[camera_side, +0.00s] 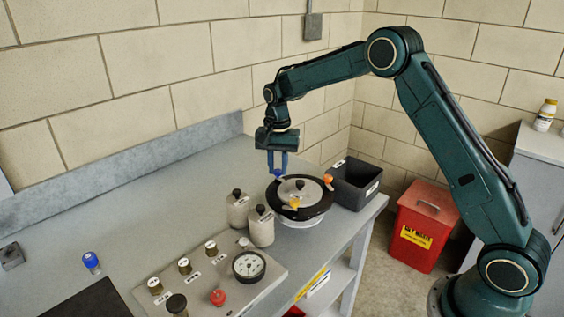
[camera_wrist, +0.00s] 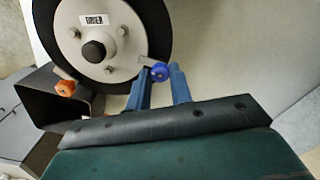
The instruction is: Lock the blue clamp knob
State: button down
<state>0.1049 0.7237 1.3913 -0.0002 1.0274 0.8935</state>
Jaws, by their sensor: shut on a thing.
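The blue clamp knob (camera_wrist: 159,71) sits at the rim of a round lid (camera_wrist: 110,35) with a black outer ring, and a grey clamp arm runs from the knob onto the lid. My gripper (camera_wrist: 159,75) has its two blue fingers on either side of the knob and is shut on it. In the side view my gripper (camera_side: 278,170) points down at the far left edge of the lid (camera_side: 298,191); the blue knob (camera_side: 278,174) shows only partly between the fingertips. An orange knob (camera_side: 327,178) and a yellow knob (camera_side: 294,202) sit elsewhere on the rim.
A dark open bin (camera_side: 354,183) stands close right of the lid. Two pale bottles (camera_side: 238,210) stand to its left. A panel with a gauge (camera_side: 249,265) and several knobs lies in front. A blue-capped vial (camera_side: 91,262) stands on the left of the bench, where much surface is clear.

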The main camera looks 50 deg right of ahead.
aim_at(278, 171)
jog(key=shift+r, duration=0.1)
jog(key=c, duration=1.3)
grip_release()
jog(key=shift+o, duration=0.2)
notch_tip(278, 171, up, 14)
